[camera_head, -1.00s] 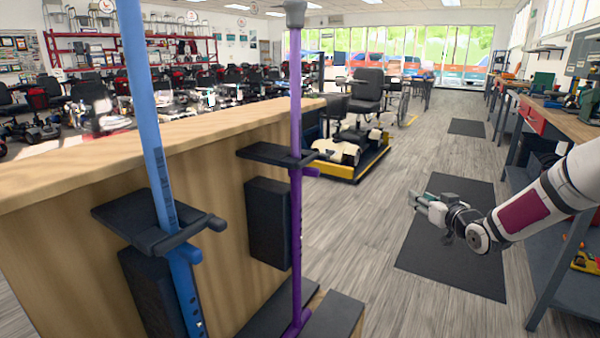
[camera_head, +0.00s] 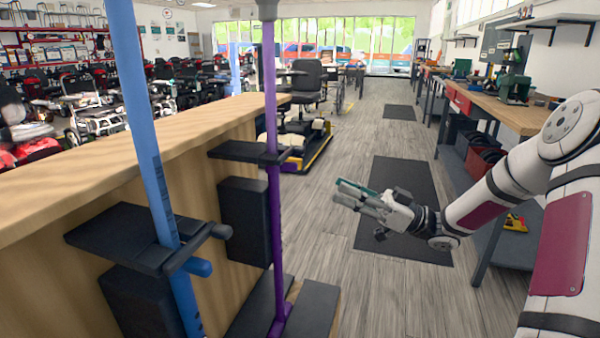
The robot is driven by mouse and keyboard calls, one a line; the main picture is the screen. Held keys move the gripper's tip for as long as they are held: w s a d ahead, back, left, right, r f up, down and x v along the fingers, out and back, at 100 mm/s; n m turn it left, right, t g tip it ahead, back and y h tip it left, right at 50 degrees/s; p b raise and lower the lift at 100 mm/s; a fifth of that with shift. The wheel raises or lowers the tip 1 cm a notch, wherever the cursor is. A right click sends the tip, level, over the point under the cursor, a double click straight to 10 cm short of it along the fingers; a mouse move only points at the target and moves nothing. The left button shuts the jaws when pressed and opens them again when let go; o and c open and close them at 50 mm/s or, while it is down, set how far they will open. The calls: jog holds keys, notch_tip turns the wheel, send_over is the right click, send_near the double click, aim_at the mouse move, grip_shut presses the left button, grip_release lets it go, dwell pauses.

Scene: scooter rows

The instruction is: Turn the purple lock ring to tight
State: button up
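A purple pole (camera_head: 269,95) stands upright beside the wooden counter. A short purple knob (camera_head: 285,157) sticks out where a dark bracket clasps the pole. The lock ring appears to be at this joint, but it is too small to tell its shape or how tight it is. My gripper (camera_head: 338,191) is to the right of the pole and a little lower in the picture, over the aisle. Its fingers point left, look spread apart and hold nothing. It is apart from the pole.
A blue pole (camera_head: 146,130) with its own bracket (camera_head: 130,238) stands nearer on the left. The wooden counter (camera_head: 190,140) runs behind both poles. A workbench (camera_head: 500,112) lines the right side. The floor aisle (camera_head: 335,150) between is mostly open, with a dark mat (camera_head: 398,180).

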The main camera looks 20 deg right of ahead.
jog(key=b+x, duration=0.2)
jog(key=x, duration=0.8)
jog(key=shift+a, duration=0.3)
jog(key=shift+w+r, duration=0.1)
jog(key=shift+w, duration=0.05)
jog(key=shift+c, duration=0.3)
grip_shut()
